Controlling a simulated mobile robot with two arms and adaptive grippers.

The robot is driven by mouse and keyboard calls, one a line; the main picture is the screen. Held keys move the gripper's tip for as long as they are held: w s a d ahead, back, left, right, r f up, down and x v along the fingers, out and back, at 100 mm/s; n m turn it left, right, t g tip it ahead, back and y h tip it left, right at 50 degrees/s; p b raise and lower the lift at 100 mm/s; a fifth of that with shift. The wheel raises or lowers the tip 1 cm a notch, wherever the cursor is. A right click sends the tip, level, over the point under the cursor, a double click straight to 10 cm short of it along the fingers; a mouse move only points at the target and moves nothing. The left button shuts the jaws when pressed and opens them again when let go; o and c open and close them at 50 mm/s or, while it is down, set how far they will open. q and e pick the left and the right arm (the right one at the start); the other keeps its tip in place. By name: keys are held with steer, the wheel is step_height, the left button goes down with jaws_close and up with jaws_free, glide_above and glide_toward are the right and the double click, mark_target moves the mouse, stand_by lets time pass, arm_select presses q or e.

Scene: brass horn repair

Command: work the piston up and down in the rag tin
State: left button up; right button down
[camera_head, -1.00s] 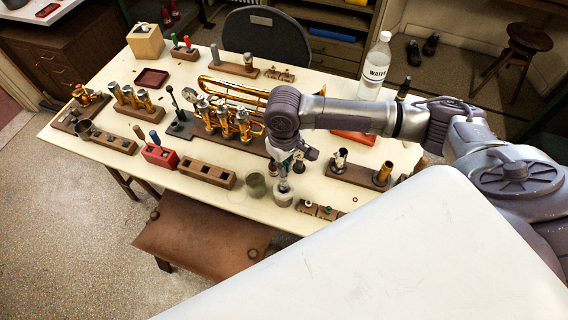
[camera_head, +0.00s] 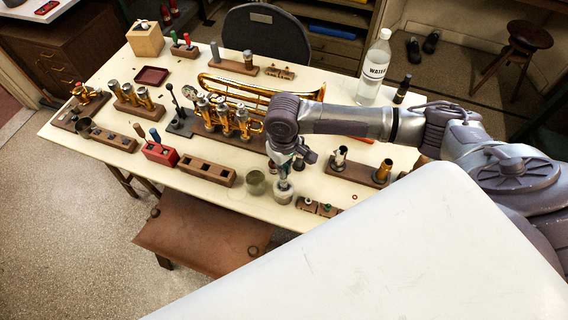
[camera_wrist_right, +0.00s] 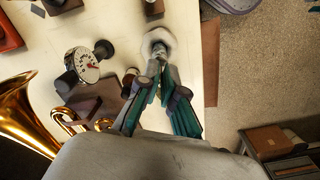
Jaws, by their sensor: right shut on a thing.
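My right gripper (camera_head: 284,168) is over the front edge of the white table and points down. It is shut on the piston (camera_head: 283,178), a slim grey metal part. The piston stands upright with its lower end in the mouth of the rag tin (camera_head: 284,194), a small round pale tin. In the right wrist view, the fingertips (camera_wrist_right: 160,62) meet on the piston's upper part, with the whitish mouth of the rag tin (camera_wrist_right: 150,40) around its lower end. How deep the piston sits is hidden. My left gripper is not in view.
A greenish glass jar (camera_head: 255,183) stands close to the left of the tin. A wooden block (camera_head: 208,170) lies farther left, and small parts blocks (camera_head: 316,208) lie to the right. The brass horn (camera_head: 240,95) is behind, and a water bottle (camera_head: 376,72) stands farther back.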

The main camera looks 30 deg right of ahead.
steer(key=shift+f+b, duration=0.75)
steer(key=shift+f, duration=1.75)
steer(key=shift+r+p, duration=1.85)
steer(key=shift+p, duration=0.65)
steer(key=shift+f, duration=0.15)
steer(key=shift+f+b, duration=0.6)
steer(key=shift+f, duration=1.05)
steer(key=shift+r+p, duration=1.8)
steer(key=shift+p, duration=0.55)
steer(key=shift+f, duration=0.1)
